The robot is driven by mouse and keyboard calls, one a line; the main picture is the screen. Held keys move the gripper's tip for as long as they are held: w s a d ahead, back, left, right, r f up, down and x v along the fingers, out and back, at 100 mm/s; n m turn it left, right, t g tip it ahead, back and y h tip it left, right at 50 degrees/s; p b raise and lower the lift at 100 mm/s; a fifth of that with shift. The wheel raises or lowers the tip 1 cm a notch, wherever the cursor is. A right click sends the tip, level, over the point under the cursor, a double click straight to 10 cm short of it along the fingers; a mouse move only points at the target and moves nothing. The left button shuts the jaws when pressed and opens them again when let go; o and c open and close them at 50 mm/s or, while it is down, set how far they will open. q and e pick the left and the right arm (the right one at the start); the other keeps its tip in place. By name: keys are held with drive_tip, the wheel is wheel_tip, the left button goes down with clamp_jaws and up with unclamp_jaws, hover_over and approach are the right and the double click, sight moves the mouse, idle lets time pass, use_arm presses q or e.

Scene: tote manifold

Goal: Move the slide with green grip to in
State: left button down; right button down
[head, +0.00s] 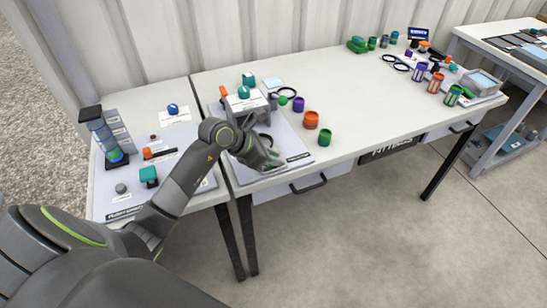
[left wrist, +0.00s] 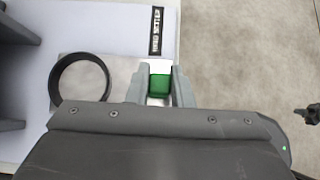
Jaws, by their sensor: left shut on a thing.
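The green grip (left wrist: 160,84) of the slide shows in the left wrist view between the two fingers of my left gripper (left wrist: 158,85). My left gripper is shut on this grip, low over the front part of the grey panel. How far the slide is in or out cannot be told. My right gripper is in neither view.
A black ring (left wrist: 80,80) lies left of the gripper in the left wrist view. Another panel (head: 103,180) with several fittings lies to the left. The middle of the table is clear.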

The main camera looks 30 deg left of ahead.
sight(272, 144)
use_arm(q)
drive_tip(key=w+a+b, duration=0.2)
drive_tip(key=a, duration=0.1)
drive_tip(key=w+a+b, duration=0.1)
drive_tip(key=shift+w+a+f+b, duration=0.25)
drive_tip(key=shift+w+f+b, duration=0.05)
drive_tip(key=shift+w+b, duration=0.1)
drive_tip(key=shift+w+a+r+b, duration=0.25)
drive_tip(key=shift+w+a+b, duration=0.05)
drive_tip(key=shift+w+a, duration=0.2)
drive_tip(key=c, duration=1.3)
unclamp_jaws()
